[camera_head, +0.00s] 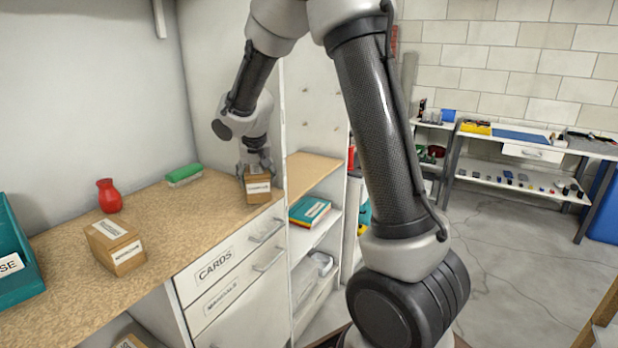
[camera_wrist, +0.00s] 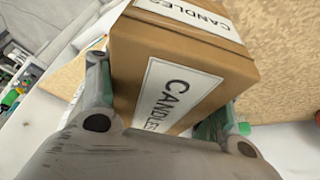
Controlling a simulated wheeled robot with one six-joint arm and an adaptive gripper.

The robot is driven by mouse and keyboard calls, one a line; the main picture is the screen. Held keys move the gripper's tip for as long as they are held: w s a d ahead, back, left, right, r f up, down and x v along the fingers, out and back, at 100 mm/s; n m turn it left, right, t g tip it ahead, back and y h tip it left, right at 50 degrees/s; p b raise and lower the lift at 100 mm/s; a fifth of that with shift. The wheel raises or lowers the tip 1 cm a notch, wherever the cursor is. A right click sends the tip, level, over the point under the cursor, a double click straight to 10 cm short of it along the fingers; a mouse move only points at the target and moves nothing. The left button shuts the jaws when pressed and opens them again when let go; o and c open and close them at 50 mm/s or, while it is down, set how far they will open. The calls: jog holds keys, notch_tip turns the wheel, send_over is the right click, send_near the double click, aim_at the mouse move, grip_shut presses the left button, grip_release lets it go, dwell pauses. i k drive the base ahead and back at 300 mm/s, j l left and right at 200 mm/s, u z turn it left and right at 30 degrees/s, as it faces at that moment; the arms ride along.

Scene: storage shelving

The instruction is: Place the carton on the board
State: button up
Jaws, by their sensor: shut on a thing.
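A brown carton (camera_head: 258,188) with a white label is between the fingers of my gripper (camera_head: 256,170), near the front right corner of the wood-coloured board (camera_head: 160,215). In the wrist view the carton (camera_wrist: 215,65) shows large, with CANDLES printed on its labels, and sits tilted in that picture. My gripper (camera_wrist: 165,120) is shut on it, one finger on each side. The carton's underside is hidden, so I cannot tell whether it touches the board. The board (camera_wrist: 285,65) shows beyond it in the wrist view.
A lower open shelf (camera_head: 311,232) holds books at right.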

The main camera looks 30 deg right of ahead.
aim_at(294, 172)
jog(key=j+z, duration=0.1)
jog(key=z, duration=0.2)
jog(key=l, duration=0.2)
jog(key=i+l+u, duration=0.1)
jog(key=i+l, duration=0.4)
jog(key=l, duration=0.25)
jog(key=i+l+u, duration=0.15)
jog(key=l, duration=0.25)
jog(key=i, duration=0.1)
